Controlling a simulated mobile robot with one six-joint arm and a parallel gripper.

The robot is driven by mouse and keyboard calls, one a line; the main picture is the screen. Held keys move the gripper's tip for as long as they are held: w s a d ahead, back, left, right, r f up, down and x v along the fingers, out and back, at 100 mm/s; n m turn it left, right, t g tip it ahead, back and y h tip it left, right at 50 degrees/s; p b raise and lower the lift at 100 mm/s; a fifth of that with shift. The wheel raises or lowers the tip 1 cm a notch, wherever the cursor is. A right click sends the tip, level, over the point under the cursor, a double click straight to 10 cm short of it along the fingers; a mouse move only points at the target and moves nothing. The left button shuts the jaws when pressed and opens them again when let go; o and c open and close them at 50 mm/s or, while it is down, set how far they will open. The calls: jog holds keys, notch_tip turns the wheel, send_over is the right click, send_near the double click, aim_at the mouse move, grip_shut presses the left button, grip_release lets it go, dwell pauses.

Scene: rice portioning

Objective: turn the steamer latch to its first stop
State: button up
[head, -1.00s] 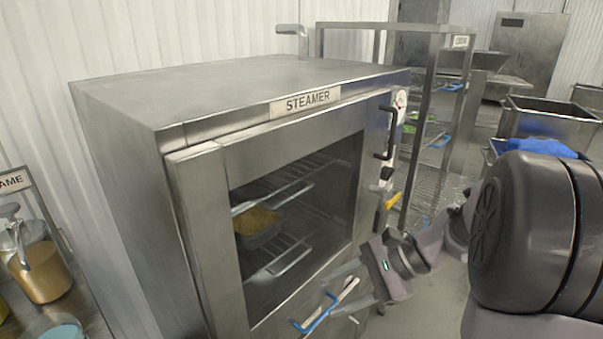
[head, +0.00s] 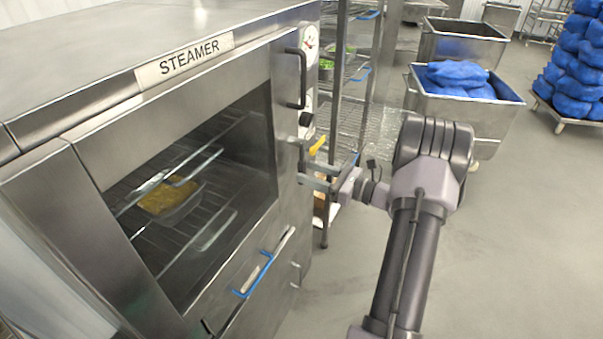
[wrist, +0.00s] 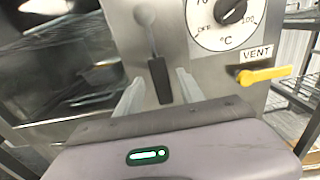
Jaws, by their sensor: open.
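The steamer (head: 60,195) stands at the left of the head view with its windowed door shut. The latch (wrist: 159,80) shows in the wrist view as a lever with a black grip, hanging nearly straight down from a round grey pivot. My gripper (wrist: 158,78) is open, with one finger on each side of the black grip in the picture. I cannot tell whether either finger touches it. In the head view my gripper (head: 318,175) is at the steamer's right front edge, below the black door handle (head: 297,78).
A yellow vent lever (wrist: 264,75) sits close right of the latch, under a temperature dial (wrist: 225,16). A blue-handled bar (head: 262,275) sticks out low on the steamer front. A wire rack (head: 350,110) stands beyond.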

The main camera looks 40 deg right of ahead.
aim_at(304, 171)
jog(key=shift+x, duration=1.5)
grip_shut()
